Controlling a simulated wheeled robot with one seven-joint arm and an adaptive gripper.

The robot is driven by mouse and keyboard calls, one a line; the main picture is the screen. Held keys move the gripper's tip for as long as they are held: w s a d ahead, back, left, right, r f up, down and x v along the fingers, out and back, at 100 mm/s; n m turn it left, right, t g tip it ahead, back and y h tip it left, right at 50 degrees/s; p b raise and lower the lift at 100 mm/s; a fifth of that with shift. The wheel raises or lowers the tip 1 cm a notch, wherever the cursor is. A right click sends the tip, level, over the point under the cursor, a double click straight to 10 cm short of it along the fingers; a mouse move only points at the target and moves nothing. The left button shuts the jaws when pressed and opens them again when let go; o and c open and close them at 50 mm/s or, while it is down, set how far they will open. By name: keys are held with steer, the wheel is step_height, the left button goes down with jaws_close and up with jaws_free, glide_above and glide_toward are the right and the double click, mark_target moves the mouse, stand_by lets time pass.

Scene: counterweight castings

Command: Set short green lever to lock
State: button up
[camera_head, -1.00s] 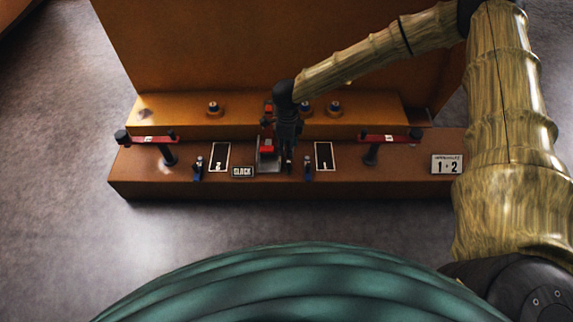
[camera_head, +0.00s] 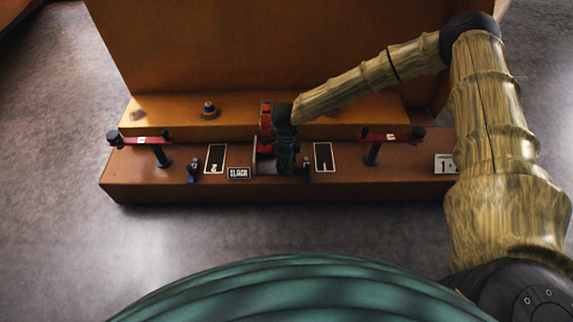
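My gripper (camera_head: 285,168) points down at the middle of the brown base. Its fingers are dark and small here, so I cannot tell whether they are open or shut, or whether they touch anything. Just left of it stands a red upright part (camera_head: 266,122), partly hidden by the gripper. A red bar (camera_head: 147,139) on a dark greenish post (camera_head: 162,157) is at the left, and a similar red bar (camera_head: 385,137) on a post (camera_head: 372,154) at the right. I cannot pick out a clearly green lever; one may be hidden behind my gripper.
Small blue-black fittings stand at left (camera_head: 193,171) and right (camera_head: 307,171) beside black plates (camera_head: 215,158). A "SLACK" sign (camera_head: 238,173) is at the front. An orange wall (camera_head: 250,50) rises behind. My arm covers the right of the ledge.

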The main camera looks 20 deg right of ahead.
steer(key=shift+f, duration=0.1)
jaws_close()
stand_by(0.3)
steer(key=shift+r+n+p, duration=0.3)
steer(key=shift+n+p, duration=0.1)
steer(key=shift+p, duration=0.75)
steer(key=shift+d+n+p, duration=0.25)
steer(key=shift+n+p, duration=0.35)
steer(key=shift+p, duration=0.6)
steer(key=shift+d+f+n+p, duration=0.15)
steer(key=shift+f+n+p, duration=0.05)
steer(key=shift+n+p, duration=0.4)
